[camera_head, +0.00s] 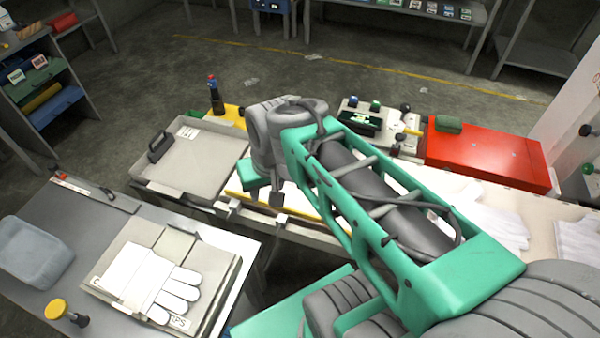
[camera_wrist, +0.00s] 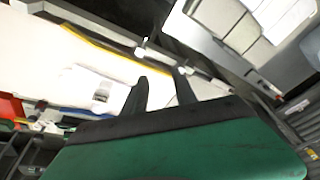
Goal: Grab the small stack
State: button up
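A white glove (camera_head: 150,280) lies on a flat board with printed letters on the grey table at the lower left.
A grey tray (camera_head: 185,165) with a black handle sits on the bench left of my arm. A red case (camera_head: 485,155) and white gloves (camera_head: 490,222) are at the right. A blue-grey bin (camera_head: 32,252) and a yellow knob (camera_head: 56,309) are at the left table.

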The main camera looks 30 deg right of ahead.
jog(key=w+d+f+m+y+p, duration=0.2)
jog(key=w+d+f+m+y, duration=0.25)
jog(key=w+d+m, duration=0.85)
jog(key=s+d+f+m+t+y, duration=0.1)
jog(key=d+f+m+t, duration=0.1)
jog(key=d+f+m, duration=0.1)
jog(key=s+d+f+m+t+y+p, duration=0.1)
jog(key=d+f+m+t, duration=0.1)
jog(key=d+m, duration=0.3)
jog(key=s+d+f+m+t+y, duration=0.1)
jog(key=d+f+m, duration=0.3)
jog(key=d, duration=0.4)
jog(key=shift+s+f+m+t+y, duration=0.35)
jog(key=shift+f+t+y, duration=0.1)
jog(key=shift+t, duration=0.25)
jog(key=shift+s+d+f+m, duration=0.15)
jog(key=shift+s+m, duration=0.1)
jog(key=shift+s, duration=0.05)
jog(key=shift+w+f+t+p, duration=0.15)
jog(key=shift+t+p, duration=0.15)
jog(key=shift+p, duration=0.1)
jog(key=p+x, duration=0.1)
jog(key=x, duration=0.2)
jog(key=p+x, duration=0.1)
jog(key=x, duration=0.3)
jog(key=shift+a, duration=0.45)
jog(key=shift+c, duration=0.5)
